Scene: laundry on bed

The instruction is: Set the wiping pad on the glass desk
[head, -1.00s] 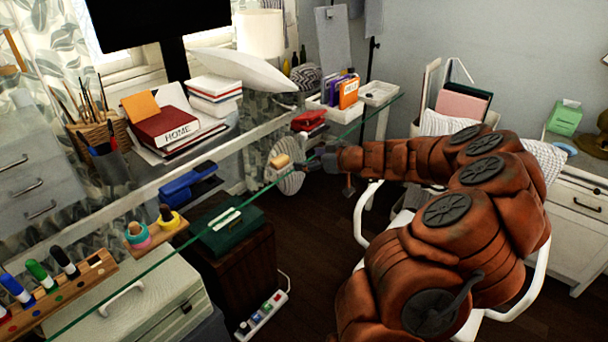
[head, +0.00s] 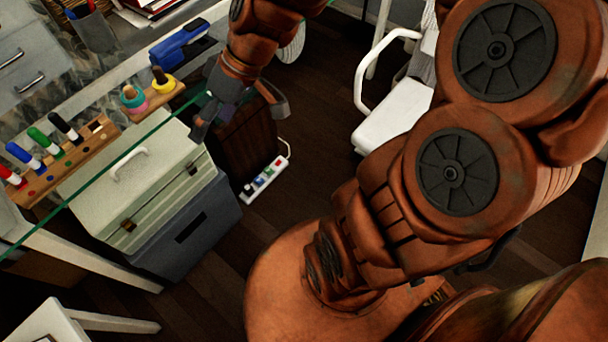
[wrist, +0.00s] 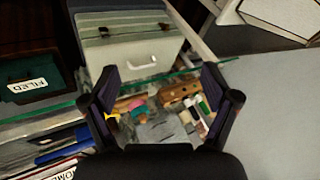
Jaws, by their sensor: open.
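My gripper (head: 240,116) is open in the head view, above the front edge of the glass desk (head: 125,72), with nothing seen between its fingers. In the wrist view my gripper (wrist: 160,104) has its fingers spread on either side of the marker rack and ring toys. I cannot make out a wiping pad for certain now. A small tan block, possibly the pad, lay by a striped round object in the earlier head view. My arm now covers that spot, and only part of the round object (head: 291,45) shows.
A rack of coloured markers (head: 62,155), a ring-peg board (head: 152,103) and a blue stapler (head: 180,45) occupy the desk front. Below are a pale case (head: 130,185), a blue-grey box (head: 190,235) and a power strip (head: 265,180). A white chair (head: 385,125) stands right.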

